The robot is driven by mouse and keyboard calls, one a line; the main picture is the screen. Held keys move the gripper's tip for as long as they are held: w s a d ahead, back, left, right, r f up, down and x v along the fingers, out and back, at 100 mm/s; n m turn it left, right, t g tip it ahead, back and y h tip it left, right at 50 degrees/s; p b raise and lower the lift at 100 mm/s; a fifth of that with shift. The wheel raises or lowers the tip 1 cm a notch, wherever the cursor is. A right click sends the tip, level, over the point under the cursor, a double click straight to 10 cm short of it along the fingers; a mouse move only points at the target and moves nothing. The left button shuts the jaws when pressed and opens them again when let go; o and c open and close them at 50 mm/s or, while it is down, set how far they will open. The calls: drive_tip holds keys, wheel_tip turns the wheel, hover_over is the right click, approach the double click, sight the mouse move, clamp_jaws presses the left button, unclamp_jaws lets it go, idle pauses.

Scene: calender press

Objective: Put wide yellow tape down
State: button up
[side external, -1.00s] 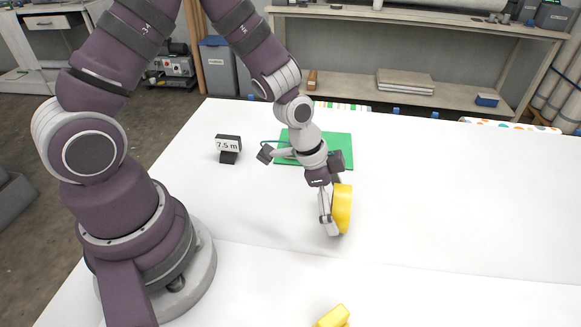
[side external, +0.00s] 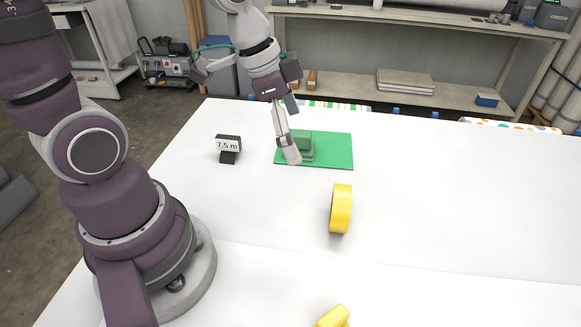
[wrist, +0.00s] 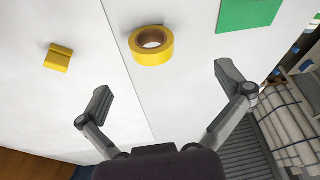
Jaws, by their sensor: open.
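The wide yellow tape roll (side external: 341,209) stands on its edge on the white table in the side view, with nothing touching it but the table. In the wrist view the tape (wrist: 136,51) shows its brown core and open hole. My gripper (side external: 289,156) is up and to the left of the tape in the side view, in front of the green mat. In the wrist view my gripper's fingers (wrist: 166,82) are spread wide with nothing between them, and the tape lies beyond them, clear of both.
The table's right side is clear.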

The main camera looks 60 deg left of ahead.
drive_tip(key=s+a+r+n+t+y, duration=0.1)
drive_tip(key=s+a+r+n+t, duration=0.1)
drive_tip(key=s+r+n, duration=0.3)
drive_tip(key=shift+s+a+n+y, duration=0.35)
drive_tip(key=shift+s+n, duration=0.25)
drive_tip(key=shift+n, duration=0.4)
drive_tip(key=shift+r, duration=0.1)
